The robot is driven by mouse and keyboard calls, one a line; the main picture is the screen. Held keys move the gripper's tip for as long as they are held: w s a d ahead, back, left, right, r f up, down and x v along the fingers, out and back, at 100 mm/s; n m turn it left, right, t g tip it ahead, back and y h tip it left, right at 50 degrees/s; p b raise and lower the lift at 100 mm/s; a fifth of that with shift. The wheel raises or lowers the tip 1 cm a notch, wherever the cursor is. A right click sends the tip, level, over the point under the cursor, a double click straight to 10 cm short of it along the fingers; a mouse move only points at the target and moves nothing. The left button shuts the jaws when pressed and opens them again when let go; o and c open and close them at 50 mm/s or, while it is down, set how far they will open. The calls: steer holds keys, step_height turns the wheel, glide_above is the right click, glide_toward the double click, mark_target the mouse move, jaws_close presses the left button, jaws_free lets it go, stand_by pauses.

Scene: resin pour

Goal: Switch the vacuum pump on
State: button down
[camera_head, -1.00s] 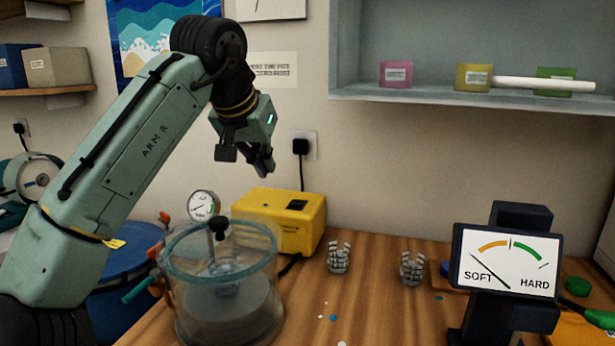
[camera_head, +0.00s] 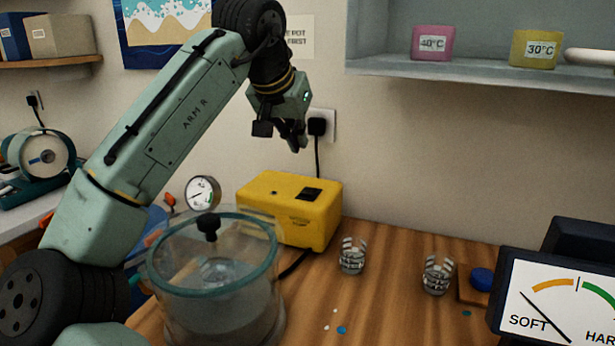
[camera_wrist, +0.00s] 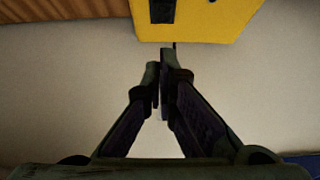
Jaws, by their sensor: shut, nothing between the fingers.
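The vacuum pump is a yellow box (camera_head: 290,208) on the wooden bench against the wall, with a black rocker switch (camera_head: 311,194) on its top. The switch's position cannot be told. My gripper (camera_head: 299,146) is shut and empty, pointing down in the air above the pump, apart from it. In the wrist view the shut fingertips (camera_wrist: 160,68) lie just below the yellow pump (camera_wrist: 215,18), whose dark switch (camera_wrist: 162,10) shows at the top edge. A clear vacuum chamber (camera_head: 214,285) with a teal rim stands in front of the pump.
A pressure gauge (camera_head: 202,192) stands behind the chamber. A SOFT/HARD meter (camera_head: 553,307) is at the front right. A wall plug (camera_head: 317,126) is beside my gripper; a shelf (camera_head: 480,73) hangs upper right.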

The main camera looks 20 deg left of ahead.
steer(key=p, duration=0.2)
glide_toward(313, 189)
steer(key=w, duration=0.1)
steer(key=w+r, duration=0.1)
steer(key=shift+w+r, duration=0.1)
steer(key=shift+w, duration=0.3)
step_height(313, 189, down, 4)
steer(key=shift+r+p, duration=0.15)
steer(key=shift+p, duration=0.15)
steer(key=shift+f, duration=0.6)
steer(key=shift+d, duration=0.1)
